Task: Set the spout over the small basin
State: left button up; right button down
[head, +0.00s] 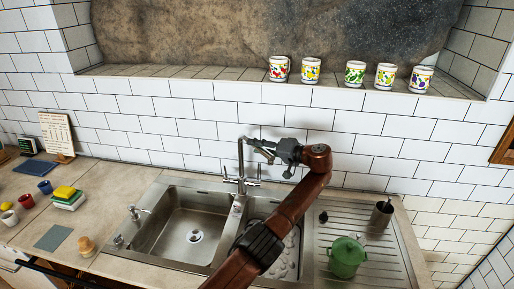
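The metal tap (241,165) stands behind the sink, between the large basin (170,250) on the left and the small basin (292,262) on the right. My arm crosses in front of the small basin and hides much of it. My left gripper (258,147) points left at the upper part of the tap, close to the spout. The gripper covers part of the spout, so its exact direction is unclear. I cannot tell whether the fingers touch it or are closed. My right gripper is not in view.
A green pot (346,258) and a metal cup (381,214) stand on the drainboard at right. Several patterned mugs (355,73) line the ledge above. A small dispenser (137,214) stands left of the large basin.

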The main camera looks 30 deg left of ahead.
pick_arm(q)
jog(key=v, duration=1.2)
jog(key=shift+d, duration=0.2)
